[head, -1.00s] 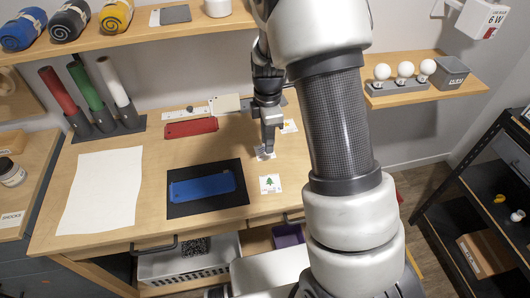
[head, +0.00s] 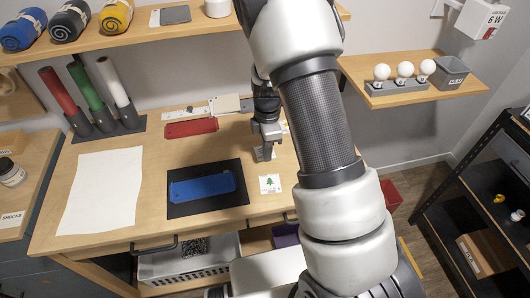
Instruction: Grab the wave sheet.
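Small white picture sheets lie on the wooden desk (head: 150,215). The nearest sheet, with a green tree (head: 270,184), is in plain view. A second sheet (head: 257,155) is mostly covered by my gripper (head: 264,154), and its picture cannot be read. A third sheet (head: 284,127) shows only as a sliver beside my arm. I cannot tell which one is the wave sheet. My gripper points down over the second sheet, low near the desk. Its finger gap and any contact with the sheet are not clear.
A blue piece (head: 203,187) lies on a black mat (head: 207,207) left of my gripper. A red piece (head: 191,128) and a white ruler-like strip (head: 180,113) lie behind. A large white sheet (head: 103,190) covers the left side. A shelf (head: 150,38) overhangs the back.

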